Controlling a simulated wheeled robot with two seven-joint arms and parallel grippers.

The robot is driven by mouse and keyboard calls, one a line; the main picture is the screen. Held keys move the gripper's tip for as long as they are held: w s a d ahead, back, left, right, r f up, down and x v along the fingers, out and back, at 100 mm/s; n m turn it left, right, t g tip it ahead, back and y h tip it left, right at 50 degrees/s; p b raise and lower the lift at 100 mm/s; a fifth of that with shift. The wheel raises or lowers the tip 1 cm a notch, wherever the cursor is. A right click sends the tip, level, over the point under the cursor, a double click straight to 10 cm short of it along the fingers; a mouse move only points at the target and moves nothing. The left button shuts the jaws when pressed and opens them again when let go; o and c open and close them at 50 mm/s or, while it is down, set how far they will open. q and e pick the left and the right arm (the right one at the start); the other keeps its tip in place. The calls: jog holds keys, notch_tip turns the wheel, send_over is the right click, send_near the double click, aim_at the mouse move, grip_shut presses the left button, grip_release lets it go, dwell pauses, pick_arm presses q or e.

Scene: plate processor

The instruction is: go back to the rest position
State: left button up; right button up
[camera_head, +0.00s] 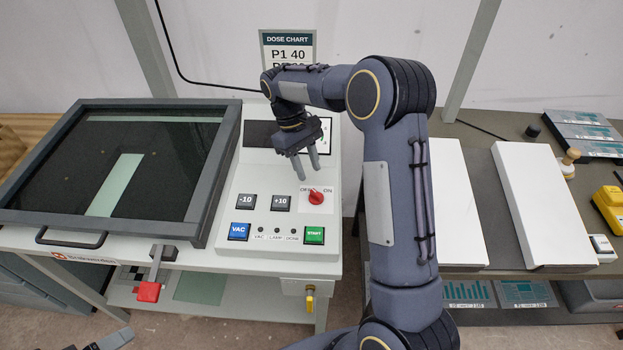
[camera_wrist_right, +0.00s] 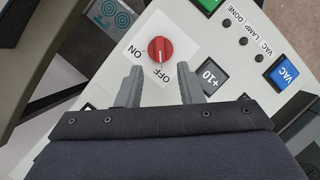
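My right gripper (camera_head: 308,170) hangs above the white control panel of the plate processor (camera_head: 270,260), fingers pointing down. Its two fingers are spread apart with nothing between them, and they also show in the right wrist view (camera_wrist_right: 159,88). The red OFF/ON knob (camera_head: 316,196) is just in front of the fingertips, apart from them; it shows beyond them in the wrist view (camera_wrist_right: 160,50). I cannot tell surely which label the knob points to.
A dark-glass lid (camera_head: 130,165) with a grey frame lies shut at the left. A red-ended lever (camera_head: 148,291) sticks out at the front. Blue VAC (camera_head: 238,231) and green START (camera_head: 314,235) buttons are on the panel. White slabs (camera_head: 545,205) lie on the right table.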

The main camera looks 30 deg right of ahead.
jog(key=shift+w+r, duration=0.2)
jog(key=shift+r, duration=0.45)
jog(key=s+a+r+m+t+y, duration=0.1)
jog(key=s+r+t+y, duration=0.3)
jog(key=s, duration=0.6)
jog(key=s+a+r+m+t, duration=0.25)
jog(key=s+r, duration=0.35)
jog(key=s, duration=0.3)
jog(key=s+a+f+t, duration=0.2)
jog(key=s+a+t, duration=0.1)
jog(key=s, duration=0.4)
jog(key=shift+s+f+m+y, duration=0.15)
jog(key=shift+f+m+y, duration=0.25)
jog(key=shift+m, duration=0.05)
